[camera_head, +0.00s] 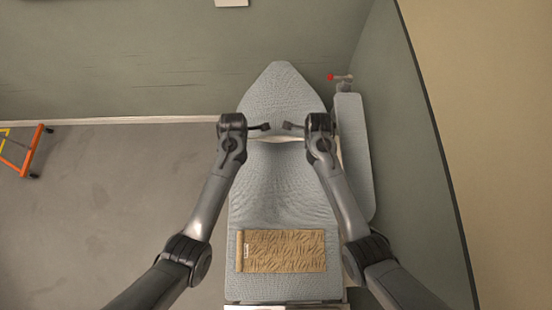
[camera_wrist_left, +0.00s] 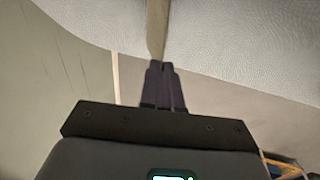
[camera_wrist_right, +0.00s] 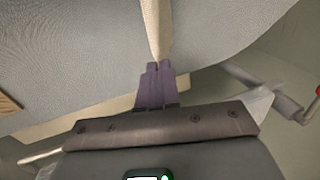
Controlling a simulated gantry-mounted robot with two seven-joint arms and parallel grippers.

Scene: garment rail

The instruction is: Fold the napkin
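A brown napkin (camera_head: 287,250) with a dark wavy pattern lies flat as a rectangle on the near part of the grey ironing board (camera_head: 252,190). A small white label shows near its left end. A corner of it also shows at the left edge of the right wrist view (camera_wrist_right: 5,107). My left gripper (camera_head: 268,127) and my right gripper (camera_head: 286,125) face each other over the board, well beyond the napkin.
An orange frame (camera_head: 32,155) stands at the far left.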

